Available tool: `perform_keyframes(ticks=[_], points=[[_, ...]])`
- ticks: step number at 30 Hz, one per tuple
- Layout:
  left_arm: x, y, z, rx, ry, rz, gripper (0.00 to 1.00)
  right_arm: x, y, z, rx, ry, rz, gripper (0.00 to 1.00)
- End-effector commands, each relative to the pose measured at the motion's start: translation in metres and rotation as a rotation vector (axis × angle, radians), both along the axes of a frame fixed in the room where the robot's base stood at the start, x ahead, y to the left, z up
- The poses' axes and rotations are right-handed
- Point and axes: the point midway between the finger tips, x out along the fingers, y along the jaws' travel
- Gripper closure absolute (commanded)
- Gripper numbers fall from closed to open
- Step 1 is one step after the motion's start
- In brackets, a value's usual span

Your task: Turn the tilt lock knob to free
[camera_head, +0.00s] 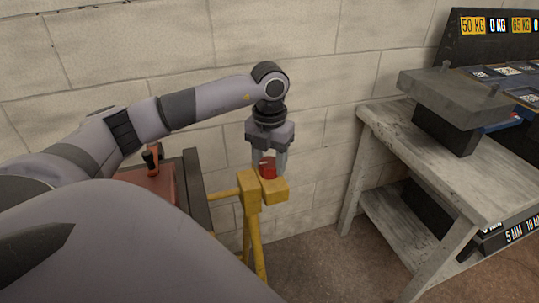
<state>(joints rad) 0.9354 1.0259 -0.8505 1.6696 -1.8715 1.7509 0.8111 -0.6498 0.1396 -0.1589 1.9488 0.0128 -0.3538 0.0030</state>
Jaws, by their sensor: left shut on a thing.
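A red knob (267,167) sits on top of the yellow block at the head of a yellow frame (251,192). A small pale mark shows on the knob; I cannot read its setting. My left gripper (269,164) points straight down from above, with its fingers on both sides of the knob, shut on it. The fingers partly cover the knob. My right gripper is not in view.
A red box-like thing with a black-and-orange handle (152,160) stands left of the frame, partly behind my arm. At right, a grey workbench (376,122) bears a heavy grey block (455,95) and a panel with weight labels (491,24). A block wall stands close behind. Floor between frame and bench is clear.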

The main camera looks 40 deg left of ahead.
Motion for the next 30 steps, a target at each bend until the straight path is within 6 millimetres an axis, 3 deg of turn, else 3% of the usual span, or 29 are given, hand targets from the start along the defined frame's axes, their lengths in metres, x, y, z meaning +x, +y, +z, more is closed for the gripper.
perform_keyframes(ticks=[14, 15, 16, 26, 30], points=[[0.0, 0.001, 0.001, 0.001, -0.001, 0.017, 0.81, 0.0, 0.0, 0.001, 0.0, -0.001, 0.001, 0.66], [0.0, 0.001, 0.001, 0.0, -0.001, 0.017, 0.38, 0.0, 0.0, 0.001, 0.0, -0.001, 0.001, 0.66], [0.0, 0.001, 0.001, 0.001, -0.001, 0.016, 0.28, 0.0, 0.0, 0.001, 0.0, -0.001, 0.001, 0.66], [0.0, 0.0, 0.002, 0.0, -0.001, 0.013, 0.25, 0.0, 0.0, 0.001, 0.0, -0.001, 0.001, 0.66], [0.001, 0.0, 0.017, 0.0, -0.004, 0.013, 0.25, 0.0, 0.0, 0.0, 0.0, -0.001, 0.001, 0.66]])
